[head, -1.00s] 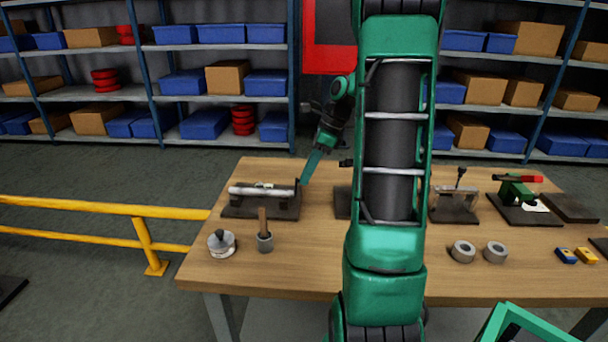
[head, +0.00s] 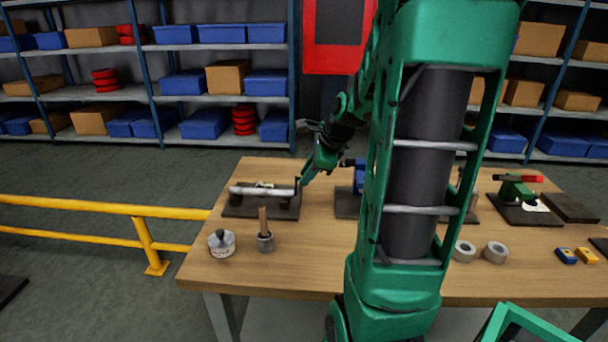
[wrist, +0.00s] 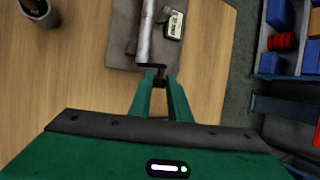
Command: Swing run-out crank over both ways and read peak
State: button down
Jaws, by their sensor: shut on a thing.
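The run-out fixture is a dark base plate (head: 240,211) at the left of the bench, carrying a light metal shaft (head: 262,191) lying across it. A small dark crank (wrist: 158,70) sits at the shaft's right end. A small gauge with a pale display (wrist: 174,25) stands beside the shaft in the wrist view; its reading is too small to make out. My gripper (wrist: 159,84) is shut on the crank, its green fingers on either side of the crank's handle. In the head view my gripper (head: 305,178) is at the shaft's right end.
A pot with a wooden handle (head: 265,241) and a round metal piece (head: 222,243) stand in front of the fixture. Two grey rings (head: 495,252), a green device (head: 516,188) and small blue and yellow blocks (head: 566,256) are at the right. A yellow rail (head: 100,208) runs left of the bench.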

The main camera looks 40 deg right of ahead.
jog(key=shift+s+a+f, duration=0.15)
jog(key=shift+s, duration=0.05)
dwell(0.3)
jog(key=c, duration=1.7)
grip_release()
jog(key=shift+o, duration=0.2)
jog(key=shift+w, duration=0.1)
jog(key=v, duration=1)
jog(key=shift+s+r, duration=0.25)
jog(key=shift+r, duration=0.05)
